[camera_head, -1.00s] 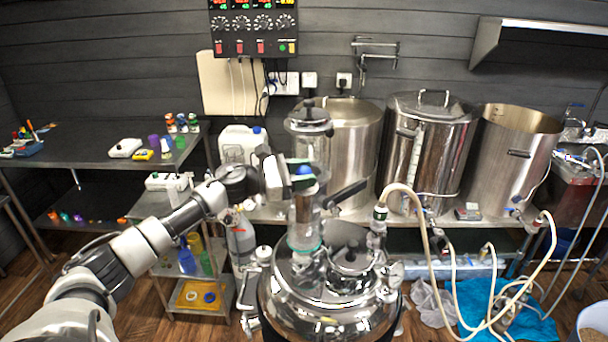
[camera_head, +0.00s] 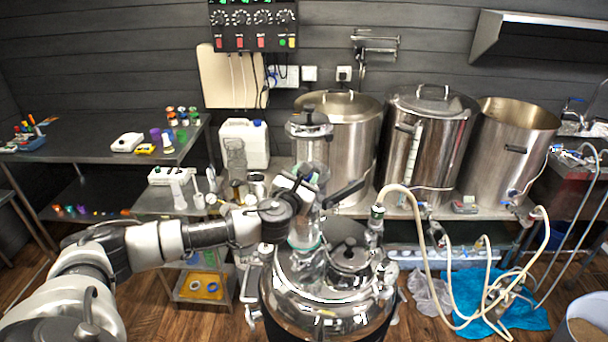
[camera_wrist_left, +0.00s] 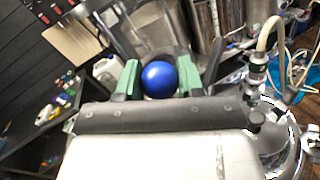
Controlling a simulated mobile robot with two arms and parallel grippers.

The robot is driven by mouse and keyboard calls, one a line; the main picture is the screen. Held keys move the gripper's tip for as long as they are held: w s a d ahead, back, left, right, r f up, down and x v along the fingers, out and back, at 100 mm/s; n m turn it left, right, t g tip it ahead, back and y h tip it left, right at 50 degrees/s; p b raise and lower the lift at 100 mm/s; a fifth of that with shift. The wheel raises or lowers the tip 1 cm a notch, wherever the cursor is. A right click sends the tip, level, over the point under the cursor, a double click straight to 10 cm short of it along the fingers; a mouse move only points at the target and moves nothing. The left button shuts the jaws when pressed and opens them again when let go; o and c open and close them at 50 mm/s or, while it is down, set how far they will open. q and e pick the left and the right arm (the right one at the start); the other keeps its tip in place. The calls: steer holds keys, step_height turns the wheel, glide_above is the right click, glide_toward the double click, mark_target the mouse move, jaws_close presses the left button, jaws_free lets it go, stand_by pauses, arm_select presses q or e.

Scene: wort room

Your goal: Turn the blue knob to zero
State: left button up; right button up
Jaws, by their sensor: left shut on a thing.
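The blue knob (camera_wrist_left: 158,80) is a round, glossy blue ball in the left wrist view. It sits between the two green finger pads of my left gripper (camera_wrist_left: 156,80), which is shut on it. In the head view my left gripper (camera_head: 303,188) is at the upper part of the glass and metal column on top of the steel kettle (camera_head: 325,285). There the wrist and fingers hide the knob. No zero mark or scale by the knob can be made out. My right gripper is in no view.
A black lever (camera_head: 345,192) sticks out just right of my left gripper. A beige hose (camera_head: 425,235) rises beside the kettle. Large steel pots (camera_head: 430,150) stand behind on a bench, with a white canister (camera_head: 244,145) to their left.

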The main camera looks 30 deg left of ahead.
arm_select(q)
steer(key=n+g+y, duration=0.1)
steer(key=n+y, duration=0.1)
steer(key=y, duration=0.1)
steer(key=n+g+y, duration=0.1)
steer(key=n+y, duration=0.1)
steer(key=y, duration=0.1)
steer(key=shift+d+n+g+y, duration=0.1)
steer(key=shift+n+g+y, duration=0.2)
steer(key=shift+g, duration=0.1)
steer(key=n+g+y, duration=0.5)
steer(key=g, duration=0.1)
steer(key=shift+w+g+y, duration=0.1)
steer(key=shift+g+y, duration=0.2)
steer(key=n+g+y, duration=0.1)
steer(key=n+g, duration=0.2)
steer(key=g, duration=0.1)
steer(key=n+g+y, duration=0.1)
steer(key=n+g, duration=0.2)
steer(key=g, duration=0.2)
steer(key=shift+n, duration=0.4)
steer(key=shift+n+g+h, duration=0.3)
steer(key=shift+n+g, duration=0.8)
steer(key=shift+g, duration=1)
steer(key=shift+n+g+h, duration=0.5)
steer(key=shift+n+g, duration=0.4)
steer(key=shift+g, duration=0.4)
steer(key=shift+w+r, duration=0.1)
steer(key=o, duration=0.9)
steer(key=shift+a, duration=0.2)
